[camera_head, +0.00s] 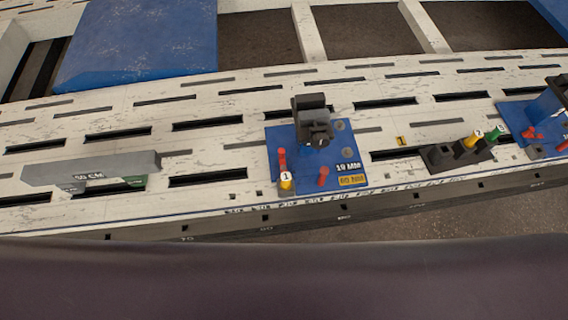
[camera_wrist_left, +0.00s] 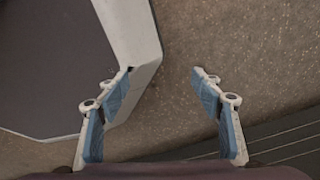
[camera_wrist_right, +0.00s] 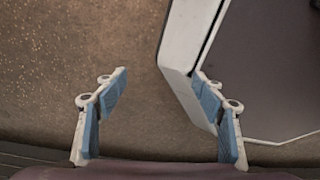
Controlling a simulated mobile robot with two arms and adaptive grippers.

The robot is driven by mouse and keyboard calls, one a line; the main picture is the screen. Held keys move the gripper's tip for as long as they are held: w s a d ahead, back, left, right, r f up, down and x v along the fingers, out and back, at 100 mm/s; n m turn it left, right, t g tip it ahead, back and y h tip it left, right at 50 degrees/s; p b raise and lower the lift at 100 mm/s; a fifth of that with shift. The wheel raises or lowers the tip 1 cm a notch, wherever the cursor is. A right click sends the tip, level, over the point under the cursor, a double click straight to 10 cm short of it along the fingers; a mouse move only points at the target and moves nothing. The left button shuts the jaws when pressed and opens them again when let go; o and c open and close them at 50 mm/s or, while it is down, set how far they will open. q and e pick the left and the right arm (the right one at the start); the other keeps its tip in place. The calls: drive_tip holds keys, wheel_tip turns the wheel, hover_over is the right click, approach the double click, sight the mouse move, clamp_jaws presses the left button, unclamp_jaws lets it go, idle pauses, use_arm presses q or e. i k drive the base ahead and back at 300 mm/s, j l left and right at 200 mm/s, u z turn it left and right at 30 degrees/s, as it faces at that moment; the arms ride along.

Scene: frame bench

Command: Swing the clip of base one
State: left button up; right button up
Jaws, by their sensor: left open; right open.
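Base one is a blue plate (camera_head: 335,178) on the white slotted bench in the head view, with a yellow marker numbered 1 (camera_head: 286,181) at its front left corner. Two red pegs stand on the plate, one at the left (camera_head: 282,158) and one at the front (camera_head: 323,177). My left gripper (camera_wrist_left: 165,75) is open and empty above the floor in the left wrist view. My right gripper (camera_wrist_right: 160,75) is open and empty in the right wrist view. Neither gripper shows in the head view.
A grey bar marked 50 CM (camera_head: 92,172) lies on the bench at the left. A dark block with yellow and green markers (camera_head: 458,153) stands right of base one. Another blue base (camera_head: 518,118) is at the right edge.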

sight(283, 164)
drive_tip(key=l+u, duration=0.1)
drive_tip(key=l, duration=0.25)
drive_tip(key=k+l, duration=0.15)
drive_tip(key=l, duration=0.2)
drive_tip(key=k+l+u, duration=0.15)
drive_tip(key=l, duration=0.55)
drive_tip(key=k+u, duration=0.05)
